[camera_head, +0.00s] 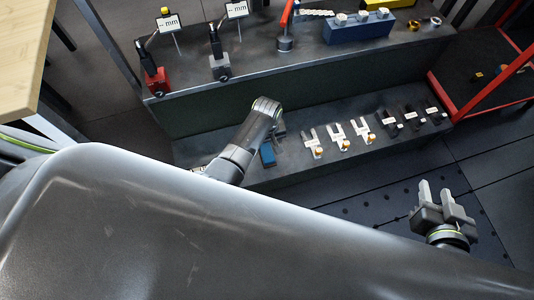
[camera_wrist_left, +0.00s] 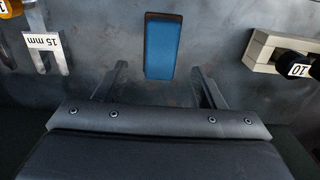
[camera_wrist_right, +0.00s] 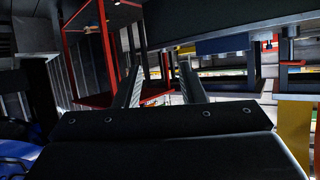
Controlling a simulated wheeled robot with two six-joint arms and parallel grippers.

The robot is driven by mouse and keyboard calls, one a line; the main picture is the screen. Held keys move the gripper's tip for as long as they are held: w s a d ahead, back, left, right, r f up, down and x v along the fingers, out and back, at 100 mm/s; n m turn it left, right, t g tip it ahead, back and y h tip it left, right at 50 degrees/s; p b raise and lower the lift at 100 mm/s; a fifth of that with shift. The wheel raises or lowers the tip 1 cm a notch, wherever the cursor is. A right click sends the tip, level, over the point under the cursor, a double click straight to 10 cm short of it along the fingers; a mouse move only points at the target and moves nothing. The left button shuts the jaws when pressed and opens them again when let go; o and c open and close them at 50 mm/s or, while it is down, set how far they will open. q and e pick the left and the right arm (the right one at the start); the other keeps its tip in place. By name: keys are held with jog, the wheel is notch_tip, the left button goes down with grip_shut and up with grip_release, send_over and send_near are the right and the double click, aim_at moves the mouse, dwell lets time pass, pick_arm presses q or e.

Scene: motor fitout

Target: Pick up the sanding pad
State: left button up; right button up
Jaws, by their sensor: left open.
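The sanding pad, a blue rectangular block with a dark edge, lies on the lower grey shelf in the head view (camera_head: 268,155). It also shows upright in the frame at the top middle of the left wrist view (camera_wrist_left: 163,48). My left gripper (camera_wrist_left: 159,80) is open and empty, its fingers on either side of the pad's line and just short of it. In the head view my left gripper (camera_head: 279,130) is partly hidden by its own wrist, beside the pad. My right gripper (camera_head: 437,192) is open and empty over the dark floor, away from the shelf.
Several forked gauges with labels (camera_head: 338,137) lie to the right of the pad on the lower shelf (camera_head: 240,180). The upper shelf (camera_head: 290,62) overhangs behind and holds a blue block (camera_head: 358,30). A red-framed cart (camera_head: 480,105) stands at the right.

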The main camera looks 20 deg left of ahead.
aim_at(267, 152)
pick_arm(q)
jog(key=shift+s+f+b, duration=0.2)
jog(key=shift+f+b, duration=0.5)
jog(key=shift+f, duration=0.45)
notch_tip(267, 152, down, 2)
jog(key=shift+f+b, duration=0.25)
jog(key=shift+b, duration=0.5)
jog(key=shift+f, duration=0.1)
jog(key=c, duration=1.1)
pick_arm(e)
notch_tip(267, 152, up, 20)
jog(key=a+n+t, duration=0.1)
jog(key=n+t, duration=0.2)
jog(key=t, duration=1)
jog(key=shift+f+y, duration=0.2)
jog(key=shift+y, duration=0.1)
